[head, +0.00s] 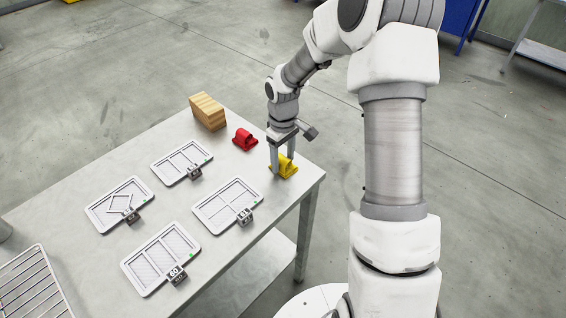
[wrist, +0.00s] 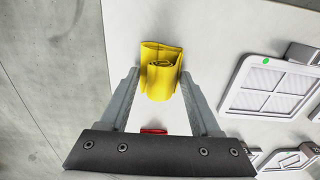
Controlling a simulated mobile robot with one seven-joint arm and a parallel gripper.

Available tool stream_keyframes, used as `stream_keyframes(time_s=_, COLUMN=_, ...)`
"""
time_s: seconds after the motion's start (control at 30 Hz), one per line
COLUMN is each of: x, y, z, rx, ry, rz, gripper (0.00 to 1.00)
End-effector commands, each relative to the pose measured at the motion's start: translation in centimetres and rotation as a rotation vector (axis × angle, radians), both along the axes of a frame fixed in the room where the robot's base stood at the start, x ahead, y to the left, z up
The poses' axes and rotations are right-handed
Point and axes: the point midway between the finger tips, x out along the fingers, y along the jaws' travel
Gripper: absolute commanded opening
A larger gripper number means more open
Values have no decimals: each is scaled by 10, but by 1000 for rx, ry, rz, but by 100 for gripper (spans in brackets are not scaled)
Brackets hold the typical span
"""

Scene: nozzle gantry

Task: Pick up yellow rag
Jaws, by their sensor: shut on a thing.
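The yellow rag (head: 285,167) is a folded, rolled cloth near the right corner of the table in the head view. My gripper (head: 282,168) points down over it, its fingers at the rag. In the wrist view the yellow rag (wrist: 161,72) lies at the tips of my gripper's two fingers (wrist: 160,82), one on each side. My gripper is shut on the rag. The rag appears at or very close to the table surface; I cannot tell whether it is clear of it.
A red rag (head: 245,139) lies behind the yellow one, with a wooden block (head: 208,111) farther back. Several white framed trays with small tags, such as this tray (head: 228,205), cover the left and front of the table (head: 75,205). A wire rack (head: 32,285) stands at lower left.

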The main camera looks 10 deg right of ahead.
Motion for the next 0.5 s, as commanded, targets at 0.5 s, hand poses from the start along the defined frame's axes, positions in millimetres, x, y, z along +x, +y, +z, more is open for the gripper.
stream_keyframes(time_s=0.5, x=-3, y=-5, z=47, rx=-1, ry=-3, rz=-4, gripper=9)
